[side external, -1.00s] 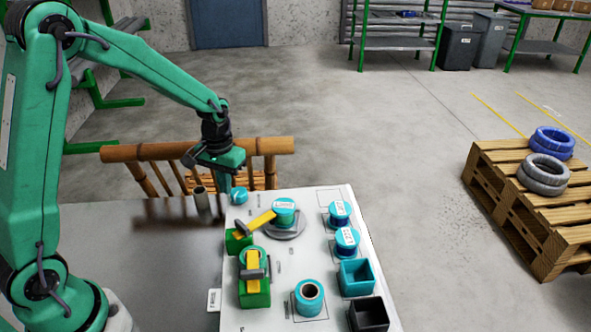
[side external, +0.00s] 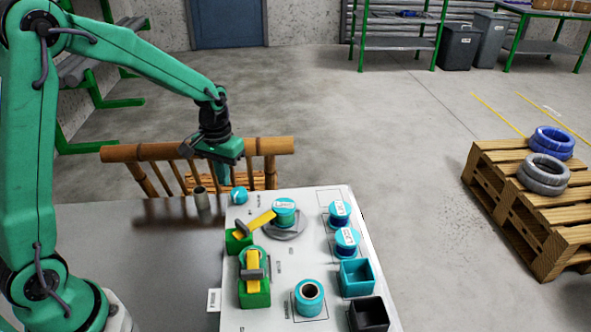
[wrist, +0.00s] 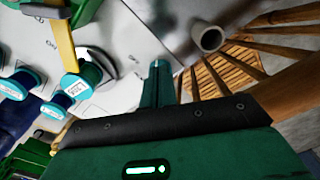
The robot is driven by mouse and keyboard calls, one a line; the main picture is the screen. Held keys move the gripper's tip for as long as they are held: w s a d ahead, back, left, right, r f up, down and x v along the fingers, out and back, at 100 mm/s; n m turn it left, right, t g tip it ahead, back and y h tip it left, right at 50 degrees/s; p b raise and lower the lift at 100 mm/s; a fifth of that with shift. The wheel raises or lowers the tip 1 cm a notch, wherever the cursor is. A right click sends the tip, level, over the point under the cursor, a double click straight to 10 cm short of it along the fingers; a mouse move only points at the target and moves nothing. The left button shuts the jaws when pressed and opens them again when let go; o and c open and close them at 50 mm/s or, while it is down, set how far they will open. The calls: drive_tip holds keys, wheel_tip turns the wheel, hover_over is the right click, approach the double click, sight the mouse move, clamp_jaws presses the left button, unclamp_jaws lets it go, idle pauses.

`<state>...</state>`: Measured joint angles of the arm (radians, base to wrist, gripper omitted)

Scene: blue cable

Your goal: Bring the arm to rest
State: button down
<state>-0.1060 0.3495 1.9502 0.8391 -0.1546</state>
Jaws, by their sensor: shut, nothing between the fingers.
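My gripper (side external: 224,178) hangs at the end of my green arm, above the far left corner of the white board (side external: 290,262). Its green fingers point down and are together, with nothing held; they also show in the wrist view (wrist: 156,82). A teal knob (side external: 239,195) is just below and right of the fingers. A grey tube (side external: 201,198) stands to their left on the dark table. The fingers appear apart from both. No loose blue cable can be made out.
The board carries a labelled teal spool (side external: 284,212), two labelled blue spools (side external: 346,241), green blocks with yellow arms (side external: 254,291), an open teal box (side external: 357,277) and a black box (side external: 369,314). A bamboo railing (side external: 150,152) stands close behind my gripper.

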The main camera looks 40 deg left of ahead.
drive_tip(key=s+d+r+m+t, duration=0.3)
drive_tip(key=s+d+r+t, duration=0.1)
drive_tip(key=s+r, duration=1.1)
drive_tip(key=shift+s+d+r+t, duration=0.25)
drive_tip(key=shift+s+t, duration=0.55)
drive_tip(key=shift+s, duration=1.25)
drive_tip(key=c, duration=2.2)
unclamp_jaws()
